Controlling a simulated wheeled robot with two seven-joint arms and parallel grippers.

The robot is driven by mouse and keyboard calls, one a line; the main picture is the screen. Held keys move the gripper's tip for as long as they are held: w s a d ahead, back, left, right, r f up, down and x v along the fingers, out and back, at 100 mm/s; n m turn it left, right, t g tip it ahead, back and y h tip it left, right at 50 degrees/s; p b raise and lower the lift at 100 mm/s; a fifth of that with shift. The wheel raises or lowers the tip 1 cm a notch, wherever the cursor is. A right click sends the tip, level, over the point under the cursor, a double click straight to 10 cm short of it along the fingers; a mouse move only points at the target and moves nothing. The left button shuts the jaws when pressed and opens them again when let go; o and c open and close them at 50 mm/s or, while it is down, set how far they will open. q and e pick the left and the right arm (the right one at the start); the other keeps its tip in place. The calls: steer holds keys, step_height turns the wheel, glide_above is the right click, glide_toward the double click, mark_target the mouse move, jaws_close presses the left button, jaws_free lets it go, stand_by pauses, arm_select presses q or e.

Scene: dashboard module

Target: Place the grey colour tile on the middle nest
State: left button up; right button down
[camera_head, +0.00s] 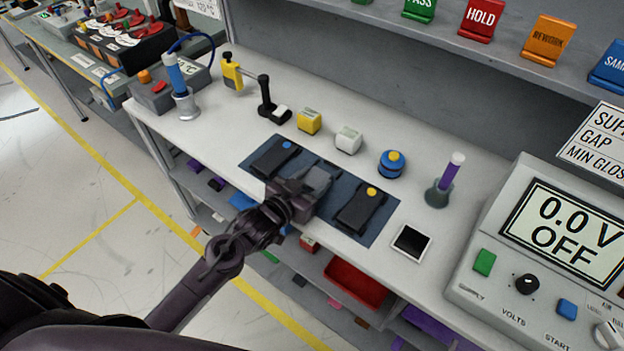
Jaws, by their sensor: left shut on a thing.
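A dark blue mat (378,233) on the bench bears a row of dark nests. The left nest (270,161) carries a blue dot and the right nest (358,214) a yellow dot. My left gripper (305,190) reaches in from the front edge, over the middle of the mat. It is shut on a grey piece, which looks like the grey colour tile (317,178). The gripper and tile hide most of the middle nest, so I cannot tell whether the tile touches it. My right gripper is out of view.
Behind the mat stand a yellow cube (309,121), a white cube (348,140), a blue round piece with a yellow top (391,164) and a purple-necked flask (442,187). A white-framed dark square (411,242) lies to the right, before the power supply (540,270).

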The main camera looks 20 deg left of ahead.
arm_select(q)
steer(key=shift+f, duration=0.15)
steer(key=o, duration=1)
steer(key=shift+b+v, duration=0.7)
steer(key=shift+v, duration=5.35)
steer(key=shift+s, duration=0.1)
